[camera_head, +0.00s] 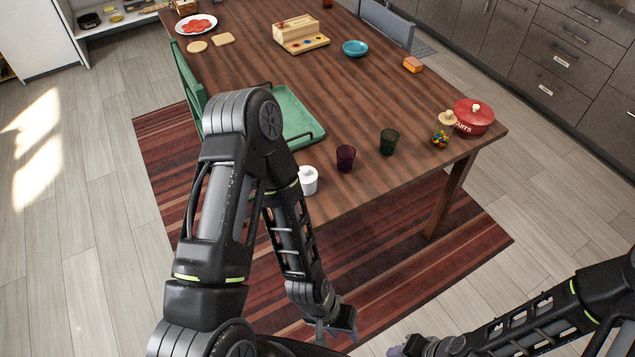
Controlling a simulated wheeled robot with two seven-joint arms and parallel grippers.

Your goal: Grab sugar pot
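A small white pot (309,181), which may be the sugar pot, stands on the near edge of the wooden table (270,90), partly hidden by my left arm. No readable label shows on it. My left gripper (338,328) hangs low over the floor and rug, in front of the table and well below the white pot. It touches nothing on the table, and its finger gap is not clear. My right gripper (408,347) is at the bottom edge, partly cut off, far from the table top.
A purple glass (346,158) and a green glass (388,142) stand right of the white pot. A green tray (292,118) lies behind my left arm.

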